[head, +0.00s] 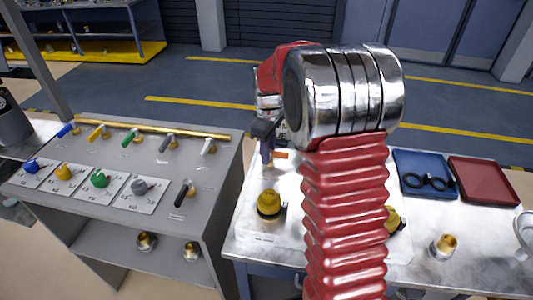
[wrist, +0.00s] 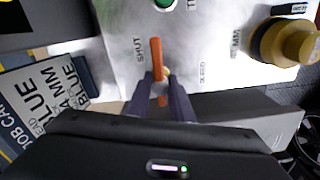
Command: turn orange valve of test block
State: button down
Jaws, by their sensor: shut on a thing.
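The orange valve (wrist: 156,55) shows in the wrist view as a long orange lever on the white test block (wrist: 205,45). The lever runs nearly straight up the picture, beside the word SHUT. My gripper (wrist: 159,82) is shut on the orange valve, with one purple finger on each side of its lower part. In the head view my gripper (head: 267,152) reaches down at the back of the test block (head: 262,228). Only a short piece of the orange valve (head: 281,155) shows there, and my red arm hides much of the block.
A yellow cap (wrist: 287,40) stands right of the lever; a job card (wrist: 45,95) lies left. In the head view a blue tray (head: 412,165) and red tray (head: 483,180) sit right. A grey bench (head: 150,170) with several coloured levers stands left, across a gap.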

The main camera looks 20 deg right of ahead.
jog(key=shift+w+r, duration=0.15)
jog(key=shift+w, duration=0.05)
dwell(0.3)
jog(key=c, duration=1.8)
grip_release()
jog(key=shift+c, duration=0.2)
jog(key=shift+o, duration=1.3)
jog(key=shift+s, duration=0.1)
notch_tip(320, 180, up, 14)
jog(key=shift+f, duration=0.25)
